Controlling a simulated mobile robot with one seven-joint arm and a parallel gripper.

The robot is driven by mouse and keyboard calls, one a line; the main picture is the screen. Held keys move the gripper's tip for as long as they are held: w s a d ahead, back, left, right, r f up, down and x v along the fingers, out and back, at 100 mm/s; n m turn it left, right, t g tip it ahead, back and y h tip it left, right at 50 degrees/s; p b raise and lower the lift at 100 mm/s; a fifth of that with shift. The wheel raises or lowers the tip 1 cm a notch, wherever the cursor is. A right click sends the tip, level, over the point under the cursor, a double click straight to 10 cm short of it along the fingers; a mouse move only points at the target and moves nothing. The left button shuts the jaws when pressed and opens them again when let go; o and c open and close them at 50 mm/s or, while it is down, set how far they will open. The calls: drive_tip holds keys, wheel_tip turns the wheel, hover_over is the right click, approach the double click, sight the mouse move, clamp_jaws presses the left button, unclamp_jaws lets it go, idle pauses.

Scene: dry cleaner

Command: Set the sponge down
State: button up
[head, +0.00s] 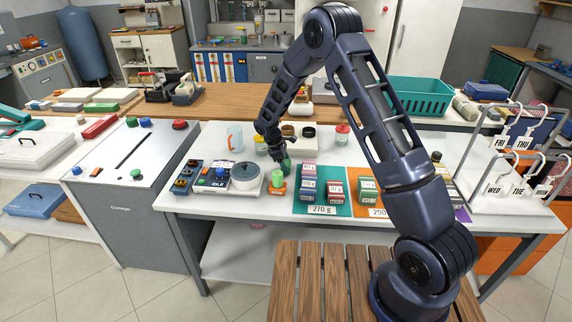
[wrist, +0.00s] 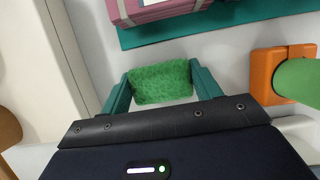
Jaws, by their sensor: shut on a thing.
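The green sponge (wrist: 160,82) shows in the wrist view between the two teal fingers of my gripper (wrist: 160,88). My gripper is shut on it. White tabletop (wrist: 190,35) shows around and beyond the sponge; I cannot tell whether the sponge touches it. In the head view my gripper (head: 286,164) is low over the white table (head: 250,150), just behind a green cylinder (head: 277,177) in an orange base and left of stacked pink boxes. The sponge is too small there to make out clearly.
The green cylinder (wrist: 299,78) and its orange base stand close on the right in the wrist view. A pink box (wrist: 150,10) on a teal mat (wrist: 190,27) is at the top.

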drive_tip(key=shift+f, duration=0.1)
drive_tip(key=o, duration=1)
drive_tip(key=shift+c, duration=0.2)
drive_tip(key=v, duration=1.2)
